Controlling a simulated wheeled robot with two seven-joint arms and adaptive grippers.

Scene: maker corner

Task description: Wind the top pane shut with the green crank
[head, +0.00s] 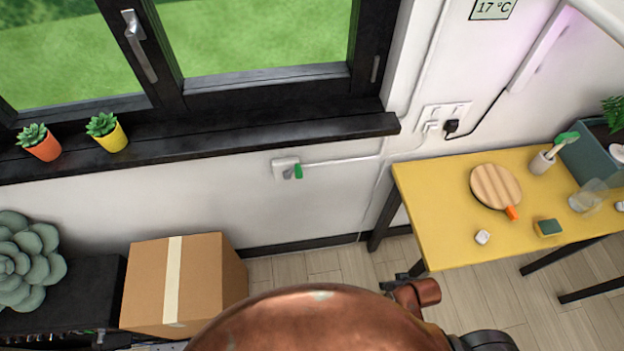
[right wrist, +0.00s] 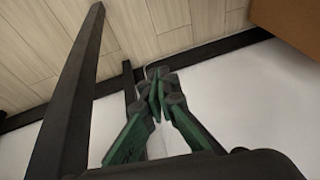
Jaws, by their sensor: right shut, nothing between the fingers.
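The green crank (head: 298,171) sits on a small grey-white wall box (head: 284,167) below the black window sill, with a conduit running right from it. My right gripper (head: 388,284) shows only in part at the bottom of the head view, below and right of the crank and apart from it. In the right wrist view its green fingers (right wrist: 156,88) are closed together with nothing between them; the crank does not show there. The black-framed window (head: 255,80) is cut off at the top, so the top pane is out of view. My left gripper is not in view.
A yellow table (head: 430,215) stands on the right with a round wooden board (head: 495,187) and small items. A cardboard box (head: 172,284) stands at lower left. Two potted succulents (head: 106,132) sit on the sill (head: 250,138). The wall around the crank is clear.

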